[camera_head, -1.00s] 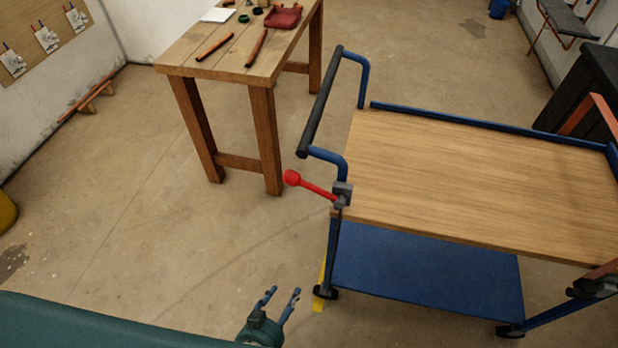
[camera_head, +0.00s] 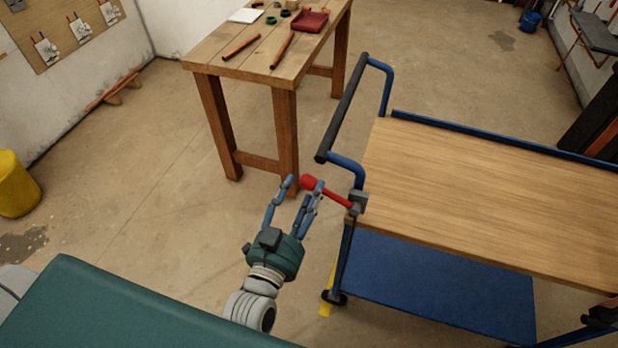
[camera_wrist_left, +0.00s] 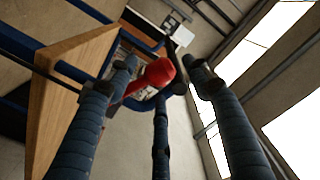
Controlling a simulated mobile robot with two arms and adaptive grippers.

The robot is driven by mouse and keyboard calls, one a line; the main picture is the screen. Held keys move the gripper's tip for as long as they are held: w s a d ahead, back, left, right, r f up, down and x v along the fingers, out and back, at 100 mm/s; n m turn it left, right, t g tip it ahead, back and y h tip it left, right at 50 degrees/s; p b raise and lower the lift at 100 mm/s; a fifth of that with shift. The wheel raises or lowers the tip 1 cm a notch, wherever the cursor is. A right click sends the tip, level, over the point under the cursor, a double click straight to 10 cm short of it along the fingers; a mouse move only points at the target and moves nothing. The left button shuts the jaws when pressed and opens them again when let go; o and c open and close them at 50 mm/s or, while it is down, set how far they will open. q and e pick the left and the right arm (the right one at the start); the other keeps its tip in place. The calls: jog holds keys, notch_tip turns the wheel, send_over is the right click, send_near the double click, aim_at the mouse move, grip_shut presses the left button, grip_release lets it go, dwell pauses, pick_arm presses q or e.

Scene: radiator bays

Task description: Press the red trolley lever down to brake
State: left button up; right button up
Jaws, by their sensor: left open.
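The red lever (camera_head: 331,194) sticks out to the left from a grey bracket at the near left corner of the trolley (camera_head: 470,190), its round knob at the free end. My left gripper (camera_head: 299,184) is open, with its fingers right at the knob in the head view. In the left wrist view the red knob (camera_wrist_left: 158,72) shows between the spread fingers of the left gripper (camera_wrist_left: 160,75). I cannot tell whether any finger touches it.
The trolley's dark push handle (camera_head: 341,110) rises just behind the lever. A wooden workbench (camera_head: 225,70) with tools stands behind to the left. A yellow bin (camera_head: 15,185) is at the far left. The floor between is clear.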

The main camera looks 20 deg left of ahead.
aim_at(306, 188)
pick_arm(q)
jog(key=shift+w, duration=1.8)
grip_shut()
